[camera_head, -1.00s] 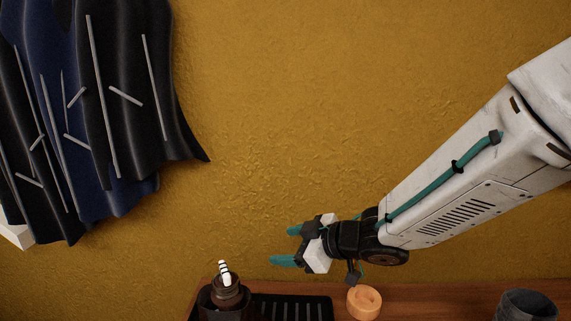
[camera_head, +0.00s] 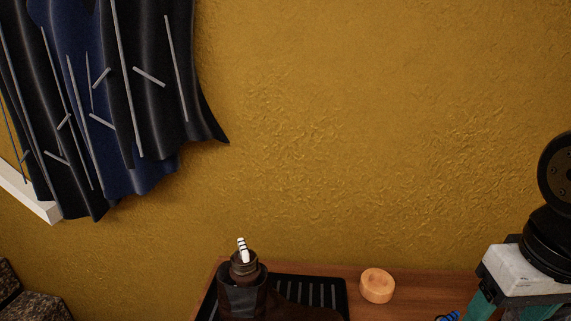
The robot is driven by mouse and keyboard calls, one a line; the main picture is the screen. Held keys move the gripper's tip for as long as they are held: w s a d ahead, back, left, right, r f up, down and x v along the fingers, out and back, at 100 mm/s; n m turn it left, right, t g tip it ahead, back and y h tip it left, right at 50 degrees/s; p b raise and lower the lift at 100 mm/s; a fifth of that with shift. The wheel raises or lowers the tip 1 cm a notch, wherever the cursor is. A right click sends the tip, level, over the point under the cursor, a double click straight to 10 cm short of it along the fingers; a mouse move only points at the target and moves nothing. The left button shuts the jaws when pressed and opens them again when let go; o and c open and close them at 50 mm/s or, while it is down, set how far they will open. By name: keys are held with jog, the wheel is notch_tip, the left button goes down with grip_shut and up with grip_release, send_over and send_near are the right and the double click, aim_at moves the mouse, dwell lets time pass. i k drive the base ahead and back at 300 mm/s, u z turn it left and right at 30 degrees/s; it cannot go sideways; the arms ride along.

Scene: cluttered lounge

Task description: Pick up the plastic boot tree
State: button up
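A white, dark-banded piece (camera_head: 242,250), which looks like the plastic boot tree, sticks up out of the top of a dark brown boot (camera_head: 241,297). Only its upper end shows; the rest is hidden inside the boot. The boot stands on a black slatted tray (camera_head: 342,283) at the bottom of the head view. My gripper (camera_head: 512,312) is at the lower right, well to the right of the boot, pointing down. Its teal fingers are apart with nothing seen between them; their tips are cut off by the frame's bottom edge.
An orange round object (camera_head: 377,286) sits on the wooden surface (camera_head: 418,284) between the tray and my gripper. A small blue and black item (camera_head: 448,316) shows at the bottom edge. Dark curtain-like cloth (camera_head: 130,90) hangs at the upper left against the yellow wall (camera_head: 370,130).

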aim_at(245, 275)
jog(key=z, duration=1.6)
jog(key=k, duration=0.85)
jog(key=u, duration=1.5)
jog(key=i, duration=0.5)
